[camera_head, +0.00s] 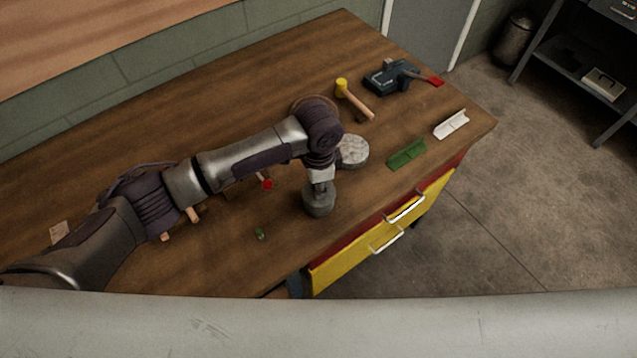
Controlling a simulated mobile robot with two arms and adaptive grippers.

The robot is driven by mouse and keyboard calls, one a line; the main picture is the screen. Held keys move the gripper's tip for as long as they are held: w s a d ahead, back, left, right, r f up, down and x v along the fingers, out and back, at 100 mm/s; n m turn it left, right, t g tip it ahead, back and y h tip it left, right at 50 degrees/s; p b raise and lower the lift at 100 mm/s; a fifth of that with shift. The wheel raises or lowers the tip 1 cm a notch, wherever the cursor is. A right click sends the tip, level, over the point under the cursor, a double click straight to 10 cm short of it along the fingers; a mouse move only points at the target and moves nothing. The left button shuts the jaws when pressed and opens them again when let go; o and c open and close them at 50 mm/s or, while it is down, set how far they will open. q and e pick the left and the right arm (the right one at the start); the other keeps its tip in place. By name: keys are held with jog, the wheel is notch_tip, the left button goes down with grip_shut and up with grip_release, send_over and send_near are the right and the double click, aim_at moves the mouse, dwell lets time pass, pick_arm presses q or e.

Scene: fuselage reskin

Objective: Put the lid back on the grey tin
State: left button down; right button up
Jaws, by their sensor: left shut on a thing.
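My left arm reaches in from the left over the wooden workbench. My left gripper (320,183) points down and is shut on a round grey piece that looks like the lid (319,204). Its fingertips are small and partly hidden by the wrist. I cannot tell whether the lid touches the bench. A low round grey tin (353,151) with a pale, mottled top stands just behind and right of the lid. Its left edge is partly covered by my wrist. My right gripper is not in view.
The workbench (220,110) also holds a green bracket (407,155), a white bracket (451,124), a yellow-headed mallet (355,98) and a blue vise (390,77). A small green item (260,234) lies at the front. Yellow drawers (385,230) are below the bench edge.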

pick_arm(q)
jog(key=shift+p, duration=0.35)
dwell(0.5)
dwell(0.3)
jog(key=c, duration=1)
grip_release()
jog(key=shift+o, duration=0.5)
jog(key=o, duration=0.4)
jog(key=shift+r, duration=0.1)
